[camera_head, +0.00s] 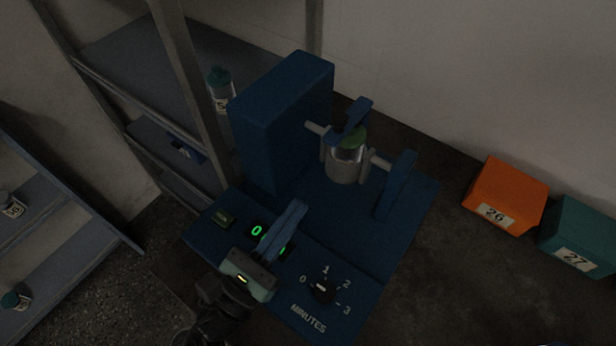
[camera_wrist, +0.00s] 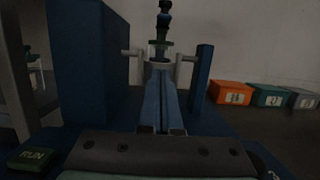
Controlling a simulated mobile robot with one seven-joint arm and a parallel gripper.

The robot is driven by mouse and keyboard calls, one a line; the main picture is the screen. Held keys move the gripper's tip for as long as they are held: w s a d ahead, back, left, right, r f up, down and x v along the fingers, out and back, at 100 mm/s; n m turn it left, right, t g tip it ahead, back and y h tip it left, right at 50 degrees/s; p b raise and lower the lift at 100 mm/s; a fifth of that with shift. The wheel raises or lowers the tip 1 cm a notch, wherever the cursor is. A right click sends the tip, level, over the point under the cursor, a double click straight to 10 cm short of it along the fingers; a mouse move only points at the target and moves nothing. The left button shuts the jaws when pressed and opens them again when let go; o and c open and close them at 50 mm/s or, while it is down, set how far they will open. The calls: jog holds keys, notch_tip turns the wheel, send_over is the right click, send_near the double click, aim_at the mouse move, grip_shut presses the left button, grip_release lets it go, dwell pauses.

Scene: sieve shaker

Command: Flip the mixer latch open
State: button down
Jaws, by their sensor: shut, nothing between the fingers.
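The blue mixer (camera_head: 283,95) has a jar (camera_head: 346,165) with a green lid held in a grey holder on a cross shaft. The blue latch (camera_head: 354,117) sits over the lid and slants up to the right. My gripper (camera_head: 297,208) is shut and empty. It is above the control panel, in front of and apart from the jar. It also shows in the wrist view (camera_wrist: 160,76).
The panel has a green RUN button (camera_head: 222,218), a lit display (camera_head: 257,231) and a minutes dial (camera_head: 323,289). A blue post (camera_head: 396,185) stands right of the jar. Orange bin 26 (camera_head: 507,191) and teal bin 27 (camera_head: 580,232) sit further right. Shelves (camera_head: 60,235) stand left.

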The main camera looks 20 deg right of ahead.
aim_at(350, 115)
jog(key=x, duration=0.8)
jog(key=shift+w+d+r+p, duration=0.1)
jog(key=shift+w+d+p, duration=0.05)
jog(key=shift+d+p, duration=0.2)
jog(key=r, duration=0.1)
jog(key=r+p, duration=0.1)
jog(key=r, duration=0.2)
jog(key=shift+w+d, duration=0.2)
jog(key=shift+w, duration=0.05)
jog(key=shift+r+p, duration=0.2)
jog(key=shift+p, duration=0.35)
jog(key=shift+s+r+p, duration=0.1)
jog(key=shift+r+p, duration=0.2)
jog(key=shift+p, duration=0.6)
jog(key=shift+a+y+p, duration=0.1)
jog(key=shift+y+p, duration=0.2)
jog(key=shift+p, duration=0.1)
